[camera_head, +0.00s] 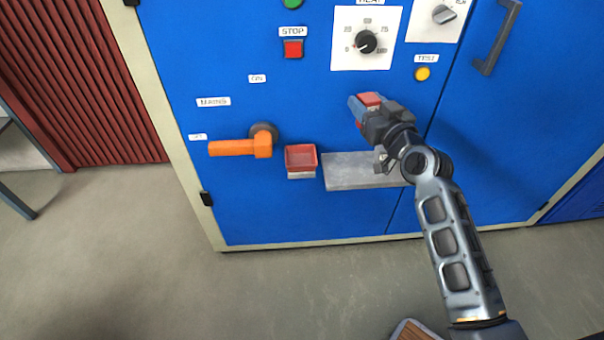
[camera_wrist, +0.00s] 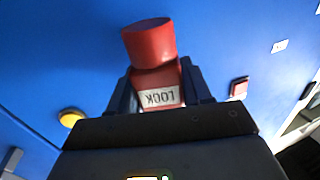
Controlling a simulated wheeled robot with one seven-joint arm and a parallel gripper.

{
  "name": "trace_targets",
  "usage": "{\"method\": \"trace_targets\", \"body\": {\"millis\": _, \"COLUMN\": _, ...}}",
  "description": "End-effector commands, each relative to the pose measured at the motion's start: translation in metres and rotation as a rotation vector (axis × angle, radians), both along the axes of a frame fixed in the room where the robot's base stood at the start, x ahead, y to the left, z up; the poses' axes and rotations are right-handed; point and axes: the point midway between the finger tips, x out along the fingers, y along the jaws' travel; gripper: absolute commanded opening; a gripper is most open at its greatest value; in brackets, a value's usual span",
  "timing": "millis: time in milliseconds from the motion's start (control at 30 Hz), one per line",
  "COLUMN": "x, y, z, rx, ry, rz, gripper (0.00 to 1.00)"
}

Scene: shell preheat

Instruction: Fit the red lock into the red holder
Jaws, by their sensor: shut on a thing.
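My gripper (camera_head: 366,108) is shut on the red lock (camera_head: 371,99), in front of the blue cabinet and below the heat dial. In the wrist view the lock (camera_wrist: 152,70) sits between the two fingers, with a white "LOCK" label and a round red end pointing away from my gripper. The red holder (camera_head: 301,158) is an open-topped red box on the cabinet front, lower and to the left of my gripper. The lock is apart from the holder. A red thing at the right in the wrist view (camera_wrist: 239,88) may be the STOP button or the holder; I cannot tell which.
An orange mains handle (camera_head: 240,147) sticks out left of the holder. A grey shelf (camera_head: 350,172) projects right of it, below my gripper. The heat dial (camera_head: 366,42), the STOP button (camera_head: 293,48) and a yellow button (camera_head: 422,74) are above. A door handle (camera_head: 496,40) is at upper right.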

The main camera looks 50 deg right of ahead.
Motion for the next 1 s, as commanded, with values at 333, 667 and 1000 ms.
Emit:
{"method": "trace_targets", "body": {"millis": 333, "x": 0.022, "y": 0.029, "z": 0.006, "rx": -0.016, "ry": 0.001, "rz": 0.114, "gripper": 0.17}}
{"method": "trace_targets", "body": {"millis": 667, "x": 0.068, "y": 0.072, "z": -0.029, "rx": -0.014, "ry": 0.004, "rz": 0.116, "gripper": 0.17}}
{"method": "trace_targets", "body": {"millis": 1000, "x": 0.101, "y": 0.103, "z": -0.057, "rx": -0.015, "ry": 0.002, "rz": 0.113, "gripper": 0.17}}
